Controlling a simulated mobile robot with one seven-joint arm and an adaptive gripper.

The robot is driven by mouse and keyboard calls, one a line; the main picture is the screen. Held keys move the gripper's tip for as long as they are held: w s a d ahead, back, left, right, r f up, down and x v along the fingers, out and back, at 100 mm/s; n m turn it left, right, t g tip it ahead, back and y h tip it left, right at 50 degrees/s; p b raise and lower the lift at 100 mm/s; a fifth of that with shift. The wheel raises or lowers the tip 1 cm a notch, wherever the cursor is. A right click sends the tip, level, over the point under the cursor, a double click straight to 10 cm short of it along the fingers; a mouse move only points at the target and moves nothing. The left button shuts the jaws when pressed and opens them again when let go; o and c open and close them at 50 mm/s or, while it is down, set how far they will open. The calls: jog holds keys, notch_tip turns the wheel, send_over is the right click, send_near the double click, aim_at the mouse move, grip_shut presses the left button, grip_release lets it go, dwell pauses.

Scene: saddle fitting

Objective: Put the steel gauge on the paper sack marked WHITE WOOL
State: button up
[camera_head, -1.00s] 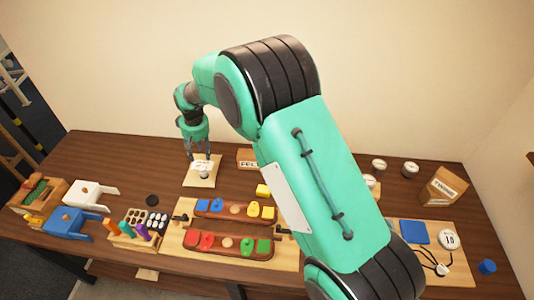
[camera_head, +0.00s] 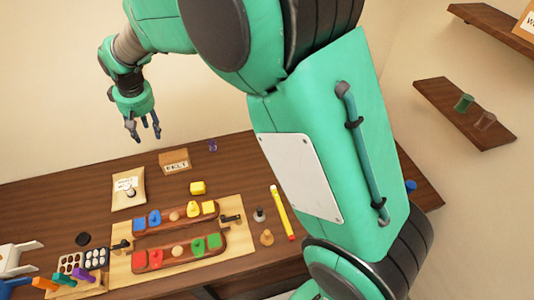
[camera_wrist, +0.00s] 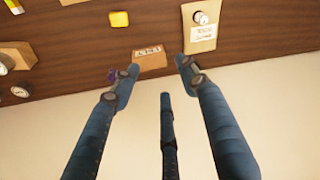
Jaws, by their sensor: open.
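A flat tan paper sack (camera_head: 122,202) lies on the wooden table at the left in the head view, with a white label too small to read surely. It also shows at the top of the wrist view (camera_wrist: 199,47). A small round pale-and-dark piece, seemingly the steel gauge (camera_head: 131,193), rests on the sack beside the label; the wrist view shows it too (camera_wrist: 200,17). My gripper (camera_head: 145,138) is open and empty, raised above and behind the sack, apart from it. In the wrist view its fingers (camera_wrist: 160,80) are spread with nothing between them.
A small box marked FELT (camera_head: 174,163) stands right of the sack, with a small purple thing (camera_head: 212,145) beyond it. A yellow block (camera_head: 198,187) and a board with coloured pieces (camera_head: 120,266) lie nearer. Wall shelves (camera_head: 465,112) are at the right.

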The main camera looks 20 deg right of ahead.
jog(key=s+d+r+m+t, duration=0.1)
jog(key=s+d+r, duration=0.4)
jog(key=d, duration=0.3)
jog(key=s+d+r+m, duration=0.1)
jog(key=s+d+r, duration=0.35)
jog(key=d, duration=0.45)
jog(key=s+d+r+m+t, duration=0.1)
jog(key=s+d+r+m, duration=0.1)
jog(key=s+d+r, duration=0.5)
jog(key=s+d+f+m+t+h, duration=0.1)
jog(key=s+d+f+m, duration=0.1)
jog(key=s+d, duration=1.3)
jog(key=s+m, duration=0.1)
jog(key=s, duration=0.3)
jog(key=shift+s+d, duration=0.35)
jog(key=shift+d, duration=0.05)
jog(key=shift+f, duration=0.15)
notch_tip(320, 180, down, 9)
jog(key=b, duration=0.9)
jog(key=shift+f+b, duration=0.2)
jog(key=shift+b, duration=0.1)
